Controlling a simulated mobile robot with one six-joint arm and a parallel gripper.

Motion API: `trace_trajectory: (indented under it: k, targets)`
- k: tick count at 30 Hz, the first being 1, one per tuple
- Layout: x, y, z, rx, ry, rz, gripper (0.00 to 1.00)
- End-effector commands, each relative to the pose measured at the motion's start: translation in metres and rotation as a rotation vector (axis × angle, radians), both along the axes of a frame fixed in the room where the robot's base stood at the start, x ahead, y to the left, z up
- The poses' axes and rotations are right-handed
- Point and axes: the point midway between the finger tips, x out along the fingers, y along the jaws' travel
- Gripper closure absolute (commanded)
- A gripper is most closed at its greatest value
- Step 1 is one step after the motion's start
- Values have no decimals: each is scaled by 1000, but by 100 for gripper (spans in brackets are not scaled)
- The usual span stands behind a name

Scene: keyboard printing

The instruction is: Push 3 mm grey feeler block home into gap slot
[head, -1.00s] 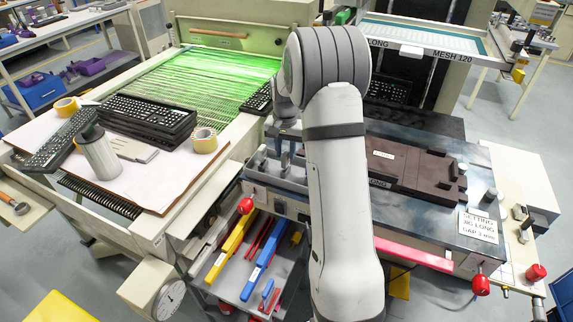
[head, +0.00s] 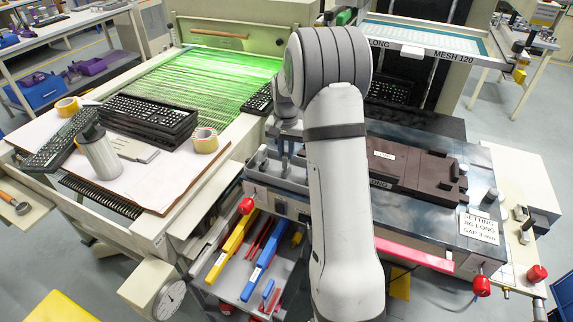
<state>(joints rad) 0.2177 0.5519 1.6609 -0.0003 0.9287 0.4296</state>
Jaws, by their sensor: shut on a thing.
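My gripper (head: 285,150) hangs down at the left end of the grey press bed, just left of my forearm. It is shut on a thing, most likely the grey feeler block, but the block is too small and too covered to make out. The dark brown setting jig (head: 415,168) lies flat on the bed to the right of my forearm, with a white label on top and "LONG" on its front edge. My forearm hides the jig's left part. I cannot make out the gap slot, nor how the block sits relative to it.
Red knobs (head: 481,286) project at the front. A grey tool tray (head: 258,262) with coloured tools is below. Stacked black keyboards (head: 150,118) lie at left.

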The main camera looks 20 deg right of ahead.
Motion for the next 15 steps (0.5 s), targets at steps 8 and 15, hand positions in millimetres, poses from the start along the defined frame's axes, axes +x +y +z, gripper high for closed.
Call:
trace_trajectory:
  k: [8, 15]
  targets:
    - [0, 0, 1, 0, 0, 0, 100]
    - [0, 0, 12, 0, -1, 0, 100]
